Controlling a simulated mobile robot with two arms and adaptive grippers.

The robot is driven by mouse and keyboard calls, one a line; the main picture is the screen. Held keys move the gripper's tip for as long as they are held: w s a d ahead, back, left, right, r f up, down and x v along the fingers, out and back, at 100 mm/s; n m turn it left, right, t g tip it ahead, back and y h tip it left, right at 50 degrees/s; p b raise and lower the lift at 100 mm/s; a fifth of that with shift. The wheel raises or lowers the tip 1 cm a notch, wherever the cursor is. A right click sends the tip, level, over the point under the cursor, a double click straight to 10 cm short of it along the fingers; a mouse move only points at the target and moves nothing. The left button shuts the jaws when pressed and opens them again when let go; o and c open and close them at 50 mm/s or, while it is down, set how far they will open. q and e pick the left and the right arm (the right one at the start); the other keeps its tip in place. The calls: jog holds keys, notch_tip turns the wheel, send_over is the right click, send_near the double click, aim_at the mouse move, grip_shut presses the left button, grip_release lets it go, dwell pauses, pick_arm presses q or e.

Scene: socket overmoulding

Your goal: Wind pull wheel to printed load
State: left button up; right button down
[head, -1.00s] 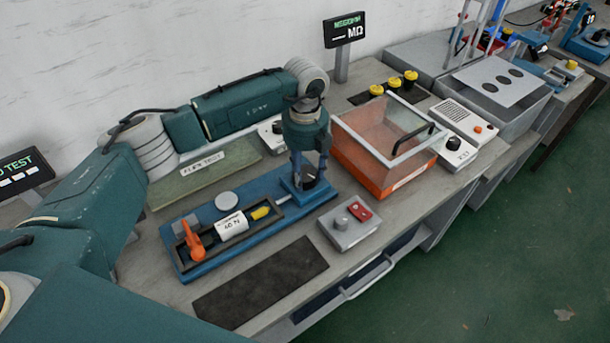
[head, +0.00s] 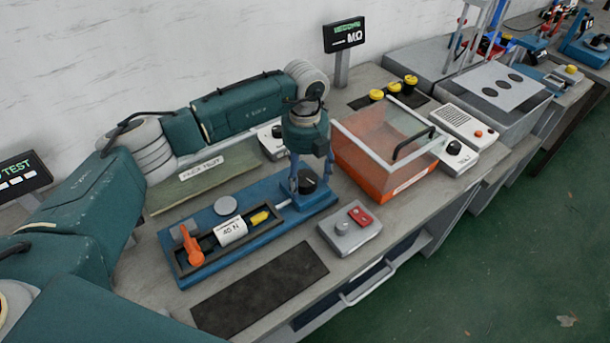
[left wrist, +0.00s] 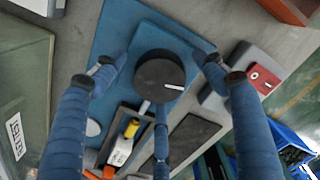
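The pull wheel (head: 307,184) is a dark round knob on the right end of a blue fixture (head: 180,277). In the left wrist view the wheel (left wrist: 160,78) shows a short white mark on its right edge. My left gripper (head: 307,178) points down over the wheel. Its blue fingers (left wrist: 158,85) are spread around the wheel, with gaps at the left and right ones; contact of the middle one is unclear. A white label printed "40 N" (head: 231,231) lies on the fixture, beside a yellow piece (head: 260,217) and an orange lever (head: 192,246). My right gripper is out of view.
A grey box with a red switch (head: 350,229) stands right of the fixture. A clear-walled orange enclosure (head: 375,165) stands behind it. A dark mat (head: 260,287) lies clear in front.

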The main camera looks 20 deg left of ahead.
aim_at(305, 177)
pick_arm(q)
notch_tip(305, 177, up, 12)
dwell(0.6)
dwell(0.4)
